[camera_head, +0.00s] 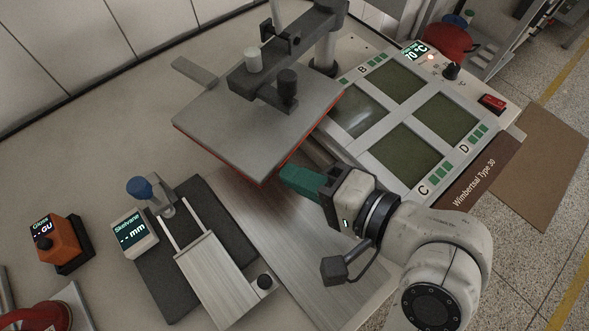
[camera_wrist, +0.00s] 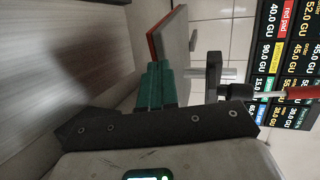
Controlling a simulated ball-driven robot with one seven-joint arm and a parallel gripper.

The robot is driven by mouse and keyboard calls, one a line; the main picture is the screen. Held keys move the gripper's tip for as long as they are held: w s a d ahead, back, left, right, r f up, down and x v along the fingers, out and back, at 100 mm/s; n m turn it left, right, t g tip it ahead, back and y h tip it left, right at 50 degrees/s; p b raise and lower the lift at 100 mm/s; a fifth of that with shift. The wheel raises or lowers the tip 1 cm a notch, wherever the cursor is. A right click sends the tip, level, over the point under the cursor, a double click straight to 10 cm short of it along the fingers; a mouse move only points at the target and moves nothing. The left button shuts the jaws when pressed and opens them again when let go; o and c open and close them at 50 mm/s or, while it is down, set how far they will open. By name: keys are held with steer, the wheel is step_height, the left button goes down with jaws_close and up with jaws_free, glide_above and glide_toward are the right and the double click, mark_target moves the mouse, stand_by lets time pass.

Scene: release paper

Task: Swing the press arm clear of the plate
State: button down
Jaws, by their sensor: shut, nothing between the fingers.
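The press arm (camera_head: 285,72) carries a flat grey pad (camera_head: 245,125) with a red underside, which also shows edge-on in the wrist view (camera_wrist: 172,38). The pad sits mostly left of the plate (camera_head: 352,152), with its right edge near or over the plate's left border. The plate has several green fields, one of them glossy. My gripper (camera_head: 284,176) has green fingers, shut and empty. They are close beside the pad's near right edge; I cannot tell if they touch. In the wrist view the closed fingers (camera_wrist: 155,88) point toward the pad.
A metal slide device (camera_head: 215,272) on a dark base stands at the front left, beside a small mm display (camera_head: 133,236) and an orange gloss meter (camera_head: 55,240). A red switch (camera_head: 492,104) and a 70 °C display (camera_head: 415,51) are on the plate's far side. A readings board (camera_wrist: 290,65) hangs behind.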

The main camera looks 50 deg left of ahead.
mark_target(212, 142)
steer(key=shift+s+a, duration=0.1)
steer(key=shift+a, duration=0.4)
steer(key=s+a+m+t+p, duration=0.1)
steer(key=a+p, duration=0.2)
steer(key=a, duration=0.1)
steer(key=s+a+m+t+p, duration=0.1)
steer(key=s+a+p, duration=0.1)
steer(key=a, duration=0.1)
steer(key=s+a+m+t+p, duration=0.1)
steer(key=a+t+p, duration=0.1)
steer(key=a+p, duration=0.1)
steer(key=shift+s+a+r+p, duration=0.15)
steer(key=shift+s+a+p, duration=0.2)
steer(key=shift+a, duration=0.5)
steer(key=shift+s+a, duration=0.15)
steer(key=shift+a, duration=0.2)
steer(key=shift+d, duration=0.1)
